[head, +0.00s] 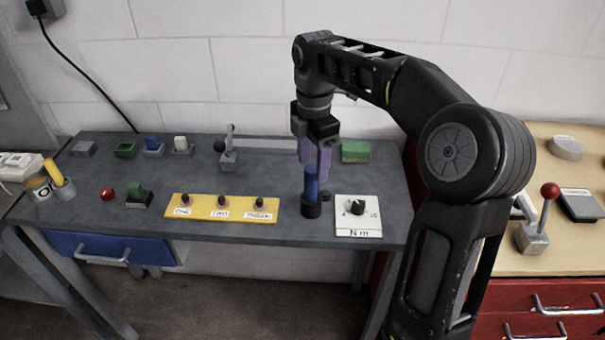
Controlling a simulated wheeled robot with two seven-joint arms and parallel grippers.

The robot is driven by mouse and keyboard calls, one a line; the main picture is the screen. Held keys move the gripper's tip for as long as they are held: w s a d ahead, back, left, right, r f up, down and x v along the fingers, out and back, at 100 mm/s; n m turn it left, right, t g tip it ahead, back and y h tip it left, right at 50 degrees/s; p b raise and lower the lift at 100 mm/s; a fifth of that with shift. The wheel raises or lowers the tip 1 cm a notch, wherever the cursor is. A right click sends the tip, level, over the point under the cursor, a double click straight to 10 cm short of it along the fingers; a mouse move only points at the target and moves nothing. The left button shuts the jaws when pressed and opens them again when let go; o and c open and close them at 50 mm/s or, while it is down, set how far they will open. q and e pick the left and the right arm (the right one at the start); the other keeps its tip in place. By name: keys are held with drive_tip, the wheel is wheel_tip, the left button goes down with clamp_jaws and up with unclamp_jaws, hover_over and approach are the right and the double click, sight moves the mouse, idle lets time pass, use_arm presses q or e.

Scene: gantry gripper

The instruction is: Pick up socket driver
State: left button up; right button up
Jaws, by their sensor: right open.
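A blue-handled tool, which looks like the socket driver (311,184), stands upright in a small black round holder (311,209) on the grey table. My right gripper (315,168) points down over it, with its pale purple fingers at the height of the blue handle's top. The jaws are open. The fingers overlap the handle's upper end in this view, so I cannot tell whether they touch it. My left gripper is not in view.
A white dial panel (358,217) sits right of the holder, and a yellow panel with several knobs (222,207) sits left. A green block (355,151) lies behind. A red-knobbed lever (540,220) stands on the right bench. The grey table's (85,190) left part has small switches.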

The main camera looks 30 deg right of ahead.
sight(311, 187)
drive_tip(key=shift+s+r, duration=0.1)
drive_tip(key=shift+s, duration=0.15)
drive_tip(key=shift+f+b, duration=0.55)
drive_tip(key=shift+f, duration=0.8)
drive_tip(key=shift+w, duration=0.1)
wheel_tip(311, 187, down, 5)
drive_tip(key=shift+w+a+f+p, duration=0.1)
drive_tip(key=shift+w+a+p, duration=0.05)
drive_tip(key=shift+p, duration=0.45)
drive_tip(key=shift+c, duration=0.5)
clamp_jaws()
